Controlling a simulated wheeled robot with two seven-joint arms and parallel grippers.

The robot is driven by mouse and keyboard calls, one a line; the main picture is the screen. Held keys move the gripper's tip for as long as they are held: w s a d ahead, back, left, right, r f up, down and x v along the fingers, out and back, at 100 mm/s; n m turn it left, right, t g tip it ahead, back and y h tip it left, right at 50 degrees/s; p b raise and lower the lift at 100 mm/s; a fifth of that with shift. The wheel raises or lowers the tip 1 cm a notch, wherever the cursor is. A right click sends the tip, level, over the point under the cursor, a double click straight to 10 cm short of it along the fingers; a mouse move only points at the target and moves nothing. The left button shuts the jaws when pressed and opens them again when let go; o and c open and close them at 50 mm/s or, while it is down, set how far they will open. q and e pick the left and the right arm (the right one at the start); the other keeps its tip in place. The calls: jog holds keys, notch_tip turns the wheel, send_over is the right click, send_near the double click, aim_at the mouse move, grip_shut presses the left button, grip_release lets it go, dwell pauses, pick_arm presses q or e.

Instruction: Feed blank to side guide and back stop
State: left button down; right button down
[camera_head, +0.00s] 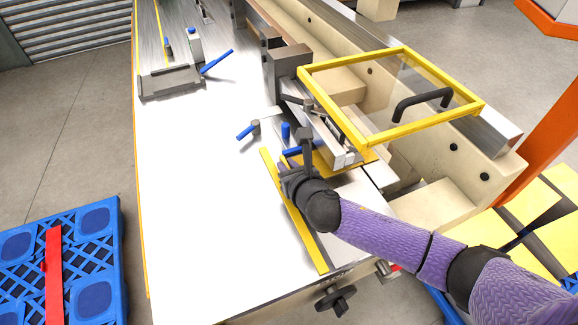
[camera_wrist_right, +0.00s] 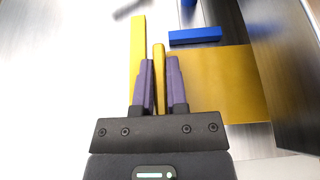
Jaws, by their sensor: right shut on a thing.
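The blank is a flat gold-yellow sheet (camera_head: 322,163) (camera_wrist_right: 222,80) at the press opening. My right gripper (camera_head: 290,166) (camera_wrist_right: 160,75) is shut on an upright yellow tab at the blank's left edge; the fingers hide where tab and sheet join. The side guide, a long yellow bar (camera_head: 309,242) (camera_wrist_right: 137,50), lies on the table just left of the gripper; in the wrist view a gap shows between bar and tab. A blue back stop bar (camera_head: 304,151) (camera_wrist_right: 195,36) lies beyond the blank. A narrow gap seems to separate them in the wrist view. My left gripper is not in view.
A yellow-framed clear guard (camera_head: 392,131) with a black handle overhangs the press at right. Grey clamps with blue handles (camera_head: 246,131) stand beyond the gripper. The white table (camera_head: 200,200) is clear at left. A blue pallet (camera_head: 90,260) stands on the floor.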

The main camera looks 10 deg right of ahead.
jog(key=shift+a, duration=0.1)
dwell(0.5)
jog(key=shift+p, duration=0.3)
jog(key=shift+a, duration=0.1)
dwell(0.3)
jog(key=shift+p, duration=0.35)
dwell(0.4)
jog(key=c, duration=0.6)
grip_release()
